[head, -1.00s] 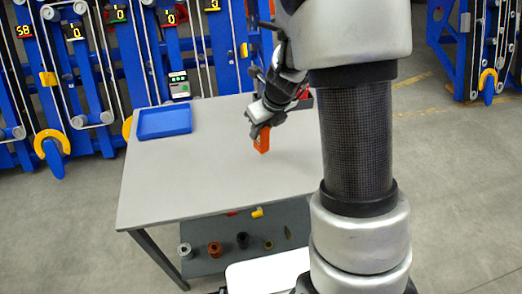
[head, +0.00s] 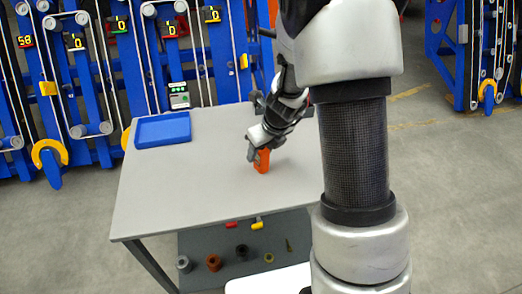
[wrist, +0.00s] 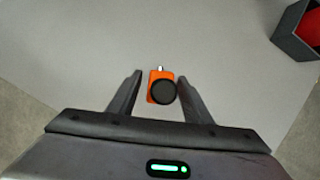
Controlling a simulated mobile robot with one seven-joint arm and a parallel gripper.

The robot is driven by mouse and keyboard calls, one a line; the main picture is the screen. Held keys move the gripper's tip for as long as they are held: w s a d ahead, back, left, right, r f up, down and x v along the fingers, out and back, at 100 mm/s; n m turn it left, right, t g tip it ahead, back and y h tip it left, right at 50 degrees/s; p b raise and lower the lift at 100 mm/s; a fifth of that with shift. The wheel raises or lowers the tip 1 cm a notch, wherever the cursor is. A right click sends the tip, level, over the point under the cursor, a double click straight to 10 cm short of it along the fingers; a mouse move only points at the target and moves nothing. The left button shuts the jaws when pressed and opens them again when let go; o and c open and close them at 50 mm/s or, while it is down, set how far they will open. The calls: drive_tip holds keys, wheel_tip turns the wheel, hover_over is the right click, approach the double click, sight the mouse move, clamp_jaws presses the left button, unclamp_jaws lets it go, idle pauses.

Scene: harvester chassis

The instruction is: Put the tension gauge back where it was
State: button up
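The tension gauge, an orange block with a round black dial, stands on the grey table (head: 190,185), right of the table's middle, in the head view (head: 263,163). In the wrist view the gauge (wrist: 154,76) sits between my two fingers, with a small gap on each side. My gripper (head: 257,157) is over the gauge in the head view, its fingers around the upper part. In the wrist view my gripper (wrist: 161,80) is open and not closed on the gauge. The gauge's lower part is hidden in the wrist view.
A blue tray (head: 163,130) lies at the table's back left. A dark box with a red inside (wrist: 300,30) stands right of the gauge. Several spools and small parts lie on the lower shelf (head: 225,262). Blue machine frames (head: 95,75) stand behind. The table's left and front are clear.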

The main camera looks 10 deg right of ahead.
drive_tip(key=shift+r+p, duration=0.3)
drive_tip(key=shift+r, duration=0.2)
drive_tip(key=s+r+n+p, duration=0.2)
drive_tip(key=s+r+n, duration=0.2)
drive_tip(key=r, duration=0.5)
drive_tip(key=s+r+n+p, duration=0.3)
drive_tip(key=s+r, duration=0.1)
drive_tip(key=r, duration=0.4)
drive_tip(key=s+r+n+h, duration=0.1)
drive_tip(key=s+r+n, duration=0.4)
drive_tip(key=s+n, duration=0.3)
drive_tip(key=s+r+n+t, duration=0.1)
drive_tip(key=s+r+n, duration=0.5)
drive_tip(key=n, duration=1)
drive_tip(key=s, duration=0.3)
drive_tip(key=shift+r+n+t+h, duration=0.15)
drive_tip(key=shift+n+t+h, duration=0.15)
drive_tip(key=shift+h, duration=0.1)
